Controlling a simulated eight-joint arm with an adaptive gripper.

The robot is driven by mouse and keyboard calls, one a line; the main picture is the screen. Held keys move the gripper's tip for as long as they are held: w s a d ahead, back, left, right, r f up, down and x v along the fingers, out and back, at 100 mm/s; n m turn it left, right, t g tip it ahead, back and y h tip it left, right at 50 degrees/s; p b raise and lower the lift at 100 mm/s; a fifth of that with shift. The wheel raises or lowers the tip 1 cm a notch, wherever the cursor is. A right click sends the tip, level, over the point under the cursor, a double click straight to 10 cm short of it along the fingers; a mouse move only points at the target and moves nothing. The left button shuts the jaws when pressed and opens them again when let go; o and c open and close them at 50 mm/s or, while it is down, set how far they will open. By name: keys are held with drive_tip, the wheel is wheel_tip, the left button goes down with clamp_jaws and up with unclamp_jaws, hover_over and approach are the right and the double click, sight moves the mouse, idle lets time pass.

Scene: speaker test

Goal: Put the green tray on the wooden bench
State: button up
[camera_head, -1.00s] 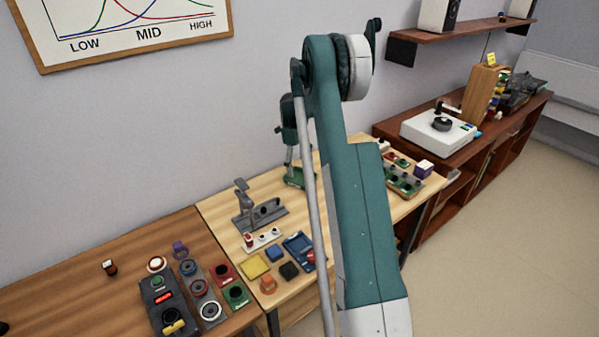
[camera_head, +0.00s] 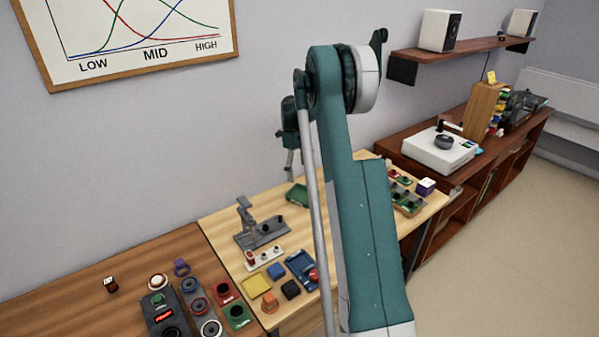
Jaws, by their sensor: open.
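The green tray (camera_head: 298,195) lies on the pale wooden bench (camera_head: 268,203), towards its back. My arm hides part of the tray's right side. My gripper (camera_head: 290,172) points down above the tray, with a gap between them. Its fingers are small in this view. It is open and nothing shows between them.
A grey stand (camera_head: 262,232) is left of the tray. A darker table (camera_head: 60,305) with round-faced parts adjoins on the left. A white turntable (camera_head: 440,150) is on the right cabinet.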

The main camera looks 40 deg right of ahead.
drive_tip(key=s+a+r+n+t, duration=0.2)
drive_tip(key=s+a+r+n, duration=0.55)
drive_tip(key=a+r, duration=0.45)
drive_tip(key=s+a+r+n+t, duration=0.2)
drive_tip(key=s+a+r+n, duration=0.55)
drive_tip(key=a+r, duration=0.5)
drive_tip(key=s+a+n+t, duration=0.2)
drive_tip(key=s+a+n, duration=0.5)
drive_tip(key=s+a, duration=0.6)
drive_tip(key=s+a+f+n+t, duration=0.1)
drive_tip(key=s+a+f+n, duration=0.1)
drive_tip(key=s, duration=0.6)
drive_tip(key=s+a+f+n+t, duration=0.1)
drive_tip(key=s+a+f+n, duration=0.2)
drive_tip(key=s+a+n, duration=0.2)
drive_tip(key=s+n, duration=0.2)
drive_tip(key=s, duration=0.1)
drive_tip(key=shift+a+y, duration=0.2)
drive_tip(key=shift+y, duration=0.1)
